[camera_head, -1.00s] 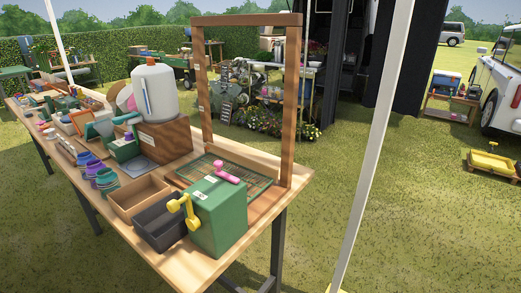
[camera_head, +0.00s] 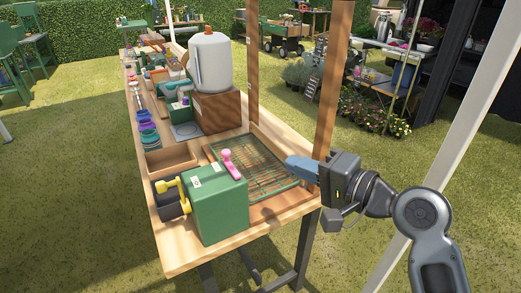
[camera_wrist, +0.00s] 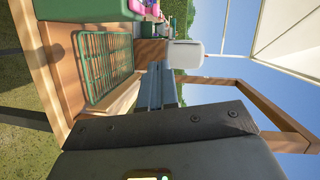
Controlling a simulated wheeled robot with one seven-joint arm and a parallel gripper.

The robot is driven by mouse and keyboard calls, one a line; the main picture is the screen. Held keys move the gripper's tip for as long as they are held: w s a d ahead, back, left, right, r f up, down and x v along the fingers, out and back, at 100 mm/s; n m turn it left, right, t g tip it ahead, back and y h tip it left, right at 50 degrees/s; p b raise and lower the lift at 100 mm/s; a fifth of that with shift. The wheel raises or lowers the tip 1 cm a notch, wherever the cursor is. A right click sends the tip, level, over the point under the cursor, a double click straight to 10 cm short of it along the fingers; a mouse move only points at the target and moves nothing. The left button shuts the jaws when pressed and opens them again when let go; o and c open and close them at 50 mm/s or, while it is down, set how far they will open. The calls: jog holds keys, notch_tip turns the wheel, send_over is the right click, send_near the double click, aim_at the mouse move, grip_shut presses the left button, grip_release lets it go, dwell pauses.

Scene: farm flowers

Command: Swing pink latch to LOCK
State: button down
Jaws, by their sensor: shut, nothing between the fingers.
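The pink latch (camera_head: 231,164) lies on top of the green box (camera_head: 221,212) at the near end of the wooden table. In the wrist view, the latch (camera_wrist: 137,7) shows at the top edge. A small white label (camera_head: 196,183) is on the box top, its text too small to read.
A green wire rack (camera_head: 258,168) lies flat behind the box. An upright wooden frame (camera_head: 330,90) stands close to my gripper. A wooden tray (camera_head: 170,158), a dark round object and a white tank (camera_head: 211,62) are also on the table.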

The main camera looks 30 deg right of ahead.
aim_at(231, 164)
jog(key=shift+w, duration=0.15)
jog(key=s+a+p+x, duration=0.1)
jog(key=a+p+x, duration=0.1)
jog(key=x, duration=1)
jog(key=shift+w+a+f, duration=0.2)
jog(key=shift+w+a, duration=0.15)
jog(key=shift+a, duration=0.1)
